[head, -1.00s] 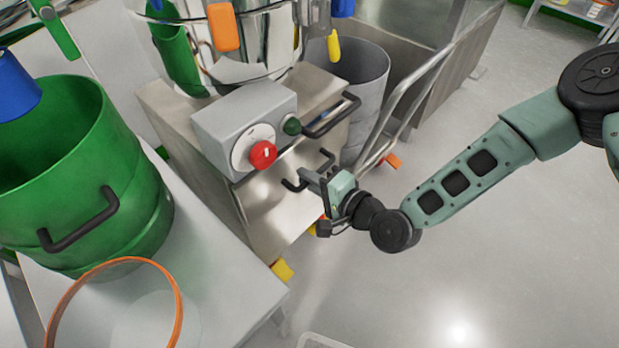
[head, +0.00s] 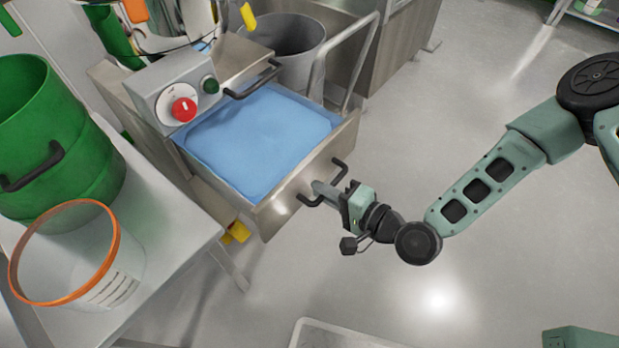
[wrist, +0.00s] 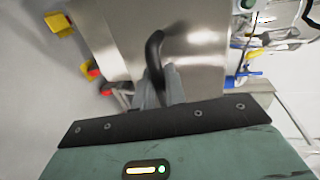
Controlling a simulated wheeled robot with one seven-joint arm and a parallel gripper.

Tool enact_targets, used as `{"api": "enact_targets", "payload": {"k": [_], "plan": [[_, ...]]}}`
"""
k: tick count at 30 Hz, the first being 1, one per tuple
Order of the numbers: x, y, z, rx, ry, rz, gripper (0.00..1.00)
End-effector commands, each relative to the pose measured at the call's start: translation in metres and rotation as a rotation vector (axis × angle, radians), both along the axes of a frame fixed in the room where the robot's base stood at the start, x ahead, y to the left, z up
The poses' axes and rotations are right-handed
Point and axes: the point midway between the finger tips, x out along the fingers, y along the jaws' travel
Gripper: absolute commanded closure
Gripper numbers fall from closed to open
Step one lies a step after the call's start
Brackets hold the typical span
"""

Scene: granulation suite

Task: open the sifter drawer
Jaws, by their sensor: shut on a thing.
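The sifter drawer (head: 290,205) is pulled well out of the steel sifter body, and a light blue surface (head: 262,138) shows inside it. Its front carries a black bar handle (head: 338,172). My gripper (head: 318,188) is at the drawer front, shut on the handle. In the wrist view the two grey fingers (wrist: 160,88) close around the black handle (wrist: 153,50), with the steel drawer front behind it. The part of the handle between the fingers is hidden.
A control box with a red knob (head: 184,110) sits above the drawer's left side. A green drum (head: 50,140) and an orange-rimmed clear tub (head: 118,262) stand on the left table. A grey bin (head: 290,40) stands behind.

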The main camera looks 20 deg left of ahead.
Motion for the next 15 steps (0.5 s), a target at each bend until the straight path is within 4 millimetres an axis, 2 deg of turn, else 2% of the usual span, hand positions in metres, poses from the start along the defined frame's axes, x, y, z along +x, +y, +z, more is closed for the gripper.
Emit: {"api": "enact_targets", "payload": {"k": [1, 6, 15], "plan": [[-0.003, -0.009, 0.001, -0.002, 0.003, -0.003, 1.00], [-0.011, -0.028, 0.000, -0.001, 0.001, 0.000, 1.00], [-0.015, -0.036, 0.000, 0.000, 0.000, -0.001, 1.00]]}}
